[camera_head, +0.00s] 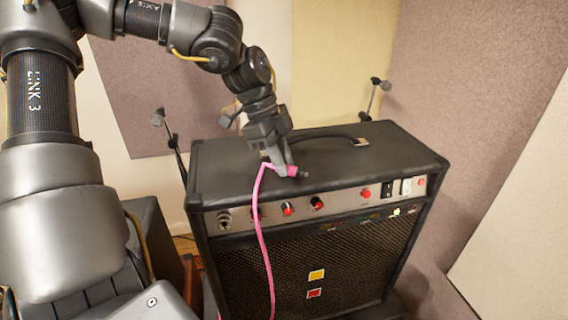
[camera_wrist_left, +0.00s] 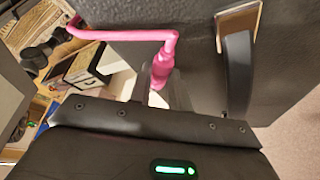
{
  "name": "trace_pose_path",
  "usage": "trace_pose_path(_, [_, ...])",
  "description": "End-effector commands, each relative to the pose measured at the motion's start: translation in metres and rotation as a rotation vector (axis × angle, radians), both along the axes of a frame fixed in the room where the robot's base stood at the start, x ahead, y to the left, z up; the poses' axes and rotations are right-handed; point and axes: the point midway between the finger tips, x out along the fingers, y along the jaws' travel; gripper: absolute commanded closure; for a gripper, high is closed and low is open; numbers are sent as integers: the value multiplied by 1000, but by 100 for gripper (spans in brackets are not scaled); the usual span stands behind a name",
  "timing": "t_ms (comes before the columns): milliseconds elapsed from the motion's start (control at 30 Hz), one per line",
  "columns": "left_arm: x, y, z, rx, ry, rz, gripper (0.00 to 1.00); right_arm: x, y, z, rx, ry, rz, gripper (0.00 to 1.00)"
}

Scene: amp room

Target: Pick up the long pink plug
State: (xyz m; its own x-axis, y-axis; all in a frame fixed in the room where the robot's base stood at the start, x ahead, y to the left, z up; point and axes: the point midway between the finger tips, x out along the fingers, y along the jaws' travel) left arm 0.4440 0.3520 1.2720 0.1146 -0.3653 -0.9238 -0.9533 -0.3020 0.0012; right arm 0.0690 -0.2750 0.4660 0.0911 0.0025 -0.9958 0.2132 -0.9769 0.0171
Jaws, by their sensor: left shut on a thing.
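The pink plug (camera_head: 293,170) with its pink cable (camera_head: 259,215) is at the top front of the black amplifier (camera_head: 341,262). My left gripper (camera_head: 285,164) is shut on the plug, just above the amplifier's front top edge. The cable rises over the plug's left end and hangs down across the front grille. In the left wrist view the plug (camera_wrist_left: 163,80) sits between the fingers, with the cable bending off to the left. The fingers are partly hidden there by the gripper body. I cannot tell whether the plug touches the amplifier's top. My right gripper is out of view.
The amplifier's panel has a jack socket (camera_head: 224,220) at the left, then red knobs (camera_head: 288,208) and switches (camera_head: 387,190). A black handle (camera_head: 315,138) lies on its top. Microphone stands (camera_head: 171,135) rise behind it. Wall panels (camera_head: 474,110) close off the right.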

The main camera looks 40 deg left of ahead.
Motion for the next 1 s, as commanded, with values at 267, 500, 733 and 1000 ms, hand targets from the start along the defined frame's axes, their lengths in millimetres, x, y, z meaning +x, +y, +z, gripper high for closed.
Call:
trace_pose_path(267, [-3, -4, 32, 1, -7, -2, 100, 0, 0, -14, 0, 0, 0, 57])
trace_pose_path(500, [-36, -35, 83, 3, -10, -3, 100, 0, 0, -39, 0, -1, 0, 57])
trace_pose_path(733, [-75, -71, 107, 2, -6, -3, 100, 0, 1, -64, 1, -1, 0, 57])
trace_pose_path(1000, [-98, -93, 124, -1, -2, -1, 100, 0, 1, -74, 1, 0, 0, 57])
